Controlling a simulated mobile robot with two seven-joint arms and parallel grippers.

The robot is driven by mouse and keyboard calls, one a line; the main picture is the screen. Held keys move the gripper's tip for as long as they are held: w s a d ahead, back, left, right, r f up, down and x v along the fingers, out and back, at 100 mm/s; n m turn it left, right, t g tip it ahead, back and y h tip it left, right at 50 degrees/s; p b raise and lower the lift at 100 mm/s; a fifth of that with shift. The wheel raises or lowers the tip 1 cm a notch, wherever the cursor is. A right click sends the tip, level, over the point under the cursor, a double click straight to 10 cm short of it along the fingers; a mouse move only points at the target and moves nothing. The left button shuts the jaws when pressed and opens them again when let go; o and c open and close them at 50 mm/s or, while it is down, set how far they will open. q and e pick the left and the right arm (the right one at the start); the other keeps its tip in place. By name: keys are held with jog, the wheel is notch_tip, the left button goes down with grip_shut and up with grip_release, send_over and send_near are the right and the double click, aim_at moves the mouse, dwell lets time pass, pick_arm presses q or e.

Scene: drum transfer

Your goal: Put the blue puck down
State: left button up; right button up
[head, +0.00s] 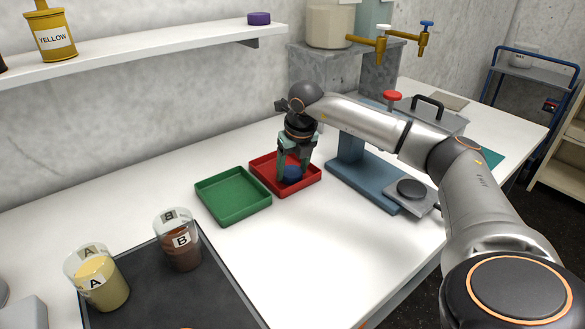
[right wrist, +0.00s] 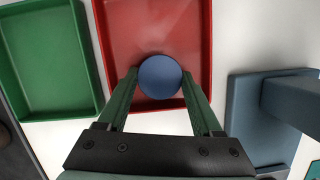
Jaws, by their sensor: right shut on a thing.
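The blue puck (head: 292,174) is between the fingers of my right gripper (head: 293,172), low over the red tray (head: 267,184) in the head view. In the right wrist view the round blue puck (right wrist: 160,77) sits between the two green fingertips (right wrist: 160,82), over the red tray (right wrist: 201,40) near its lower wall. My right gripper is shut on it. I cannot tell whether the puck touches the tray floor. My left gripper is not in view.
An empty green tray (head: 233,197) stands left of the red tray. A blue-grey stand (head: 362,176) is close on the right. Cups A (head: 108,285) and B (head: 180,247) stand on a dark mat (head: 180,300). A purple puck (head: 259,18) is on the shelf.

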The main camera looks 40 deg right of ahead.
jog(key=shift+f, duration=0.1)
jog(key=o, duration=1.5)
jog(key=p+v, duration=0.1)
jog(key=v, duration=1.1)
